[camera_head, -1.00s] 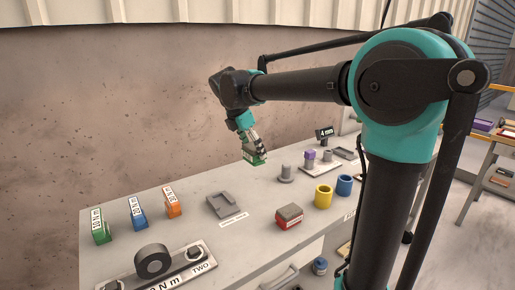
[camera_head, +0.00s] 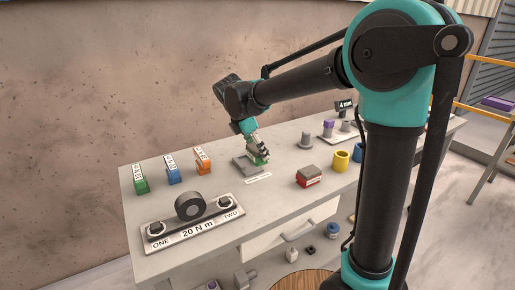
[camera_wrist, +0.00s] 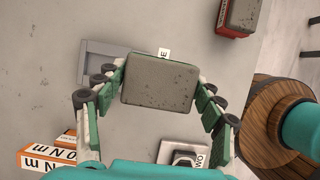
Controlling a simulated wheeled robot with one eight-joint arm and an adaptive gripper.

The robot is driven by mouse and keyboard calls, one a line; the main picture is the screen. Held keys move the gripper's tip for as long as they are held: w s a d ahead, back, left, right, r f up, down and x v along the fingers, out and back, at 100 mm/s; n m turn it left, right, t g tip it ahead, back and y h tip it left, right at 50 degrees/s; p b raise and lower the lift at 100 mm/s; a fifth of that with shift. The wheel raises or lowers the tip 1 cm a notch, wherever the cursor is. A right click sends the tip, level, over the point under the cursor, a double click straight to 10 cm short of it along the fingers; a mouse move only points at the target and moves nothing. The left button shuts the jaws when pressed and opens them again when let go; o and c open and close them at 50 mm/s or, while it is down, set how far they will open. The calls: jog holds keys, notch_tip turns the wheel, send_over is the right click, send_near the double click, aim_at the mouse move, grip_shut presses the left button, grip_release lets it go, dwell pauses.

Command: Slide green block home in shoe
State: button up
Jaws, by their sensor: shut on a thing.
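The green block (camera_head: 260,159), with a grey speckled face, is held in my gripper (camera_head: 257,147). In the wrist view the block's grey face (camera_wrist: 160,83) fills the space between the fingers of my gripper (camera_wrist: 160,92), which press its two sides. The shoe, a low grey holder (camera_head: 240,168) with raised edges, is on the slab; in the head view the block is at its right end, partly covering it. In the wrist view the shoe (camera_wrist: 88,72) shows left of the block, partly behind the fingers. Whether the block touches the slab or shoe, I cannot tell.
A red block with a grey top (camera_head: 309,176) stands to the right. Green (camera_head: 141,180), blue (camera_head: 172,170) and orange (camera_head: 203,161) labelled blocks stand to the left. A 20 Nm plate (camera_head: 192,220) lies in front. Yellow (camera_head: 341,160) and blue cups are farther right.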

jog(key=shift+f, duration=2.95)
jog(key=shift+f, duration=0.35)
jog(key=shift+w+a, duration=0.8)
jog(key=shift+w, duration=0.4)
jog(key=shift+w+a, duration=0.8)
jog(key=shift+w, duration=0.4)
jog(key=shift+w+a, duration=0.8)
jog(key=shift+w, duration=0.4)
dwell(1.1)
